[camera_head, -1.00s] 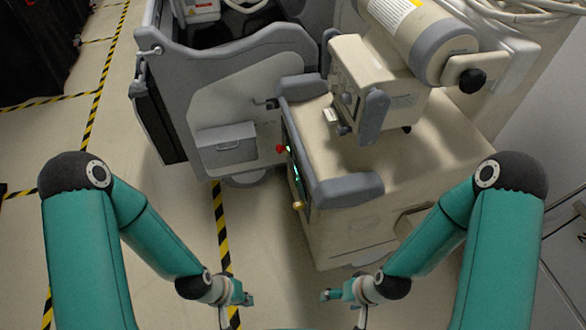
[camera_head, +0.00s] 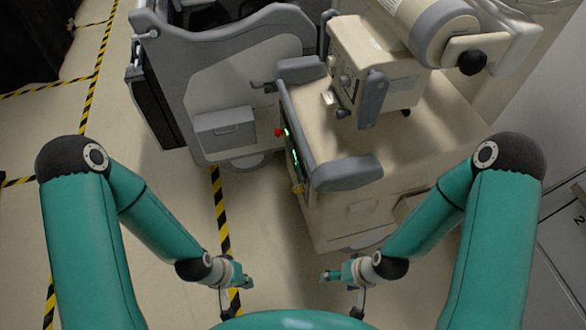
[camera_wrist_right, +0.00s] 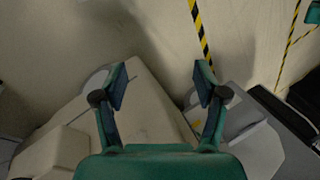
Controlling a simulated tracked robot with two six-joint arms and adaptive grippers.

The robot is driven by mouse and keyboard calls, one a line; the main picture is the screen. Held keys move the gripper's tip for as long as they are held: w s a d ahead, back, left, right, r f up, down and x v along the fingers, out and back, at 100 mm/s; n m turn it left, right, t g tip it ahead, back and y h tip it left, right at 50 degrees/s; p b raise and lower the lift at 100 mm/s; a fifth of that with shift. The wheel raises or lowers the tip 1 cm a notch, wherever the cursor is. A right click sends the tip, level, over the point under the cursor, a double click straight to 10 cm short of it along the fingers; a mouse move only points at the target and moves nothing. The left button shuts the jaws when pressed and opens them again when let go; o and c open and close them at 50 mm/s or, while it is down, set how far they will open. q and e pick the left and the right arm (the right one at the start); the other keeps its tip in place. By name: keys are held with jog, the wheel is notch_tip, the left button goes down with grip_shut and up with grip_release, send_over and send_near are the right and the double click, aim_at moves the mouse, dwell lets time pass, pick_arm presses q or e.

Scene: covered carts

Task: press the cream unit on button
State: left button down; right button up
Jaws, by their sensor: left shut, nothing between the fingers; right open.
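The cream unit (camera_head: 345,215) is a boxy cart with grey bumpers, right of centre in the head view. Its narrow front panel (camera_head: 292,158) faces left, seen edge-on, with a red knob (camera_head: 279,132), small green lights and a yellow knob (camera_head: 298,189). I cannot tell which control is the on button. My left gripper (camera_head: 246,282) is shut and empty, below and left of the unit. My right gripper (camera_head: 326,276) is open, below the panel and apart from it. In the right wrist view its spread fingers (camera_wrist_right: 162,84) have nothing between them.
A grey and cream cart (camera_head: 225,90) stands left of and behind the cream unit, with a small box (camera_head: 226,130) on its side. A cream device (camera_head: 370,70) sits on top of the unit. The floor with yellow-black tape (camera_head: 222,225) is clear at left.

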grip_shut()
dwell(1.4)
